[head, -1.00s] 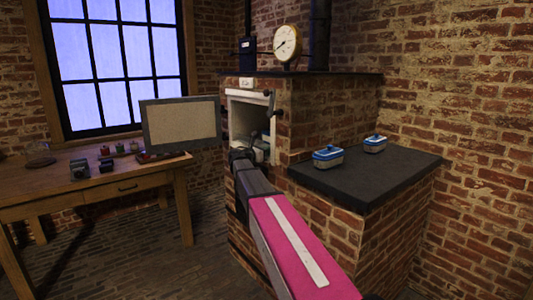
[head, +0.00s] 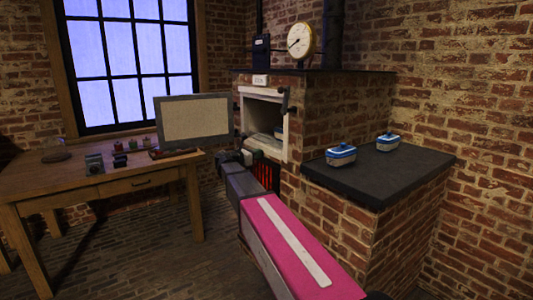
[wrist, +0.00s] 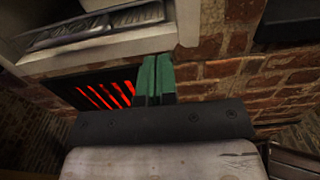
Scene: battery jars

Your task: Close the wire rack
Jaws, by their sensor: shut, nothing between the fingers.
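The wire rack (wrist: 95,25) shows in the wrist view at the upper left, inside the pale-framed oven opening. It appears to lie low in the opening, close to its bottom ledge. In the head view the oven opening (head: 263,112) is open, and the rack inside is too dark and small to make out clearly. My gripper (wrist: 156,62) has green fingers pressed together with nothing between them. It is below the opening's ledge, in front of the brick face.
The oven door (head: 195,119) stands swung open to the left. A glowing red grate (wrist: 105,95) is just left of my fingers. Blue-and-white dishes (head: 341,155) sit on the dark side slab (head: 380,178). A wooden table (head: 90,187) stands at left.

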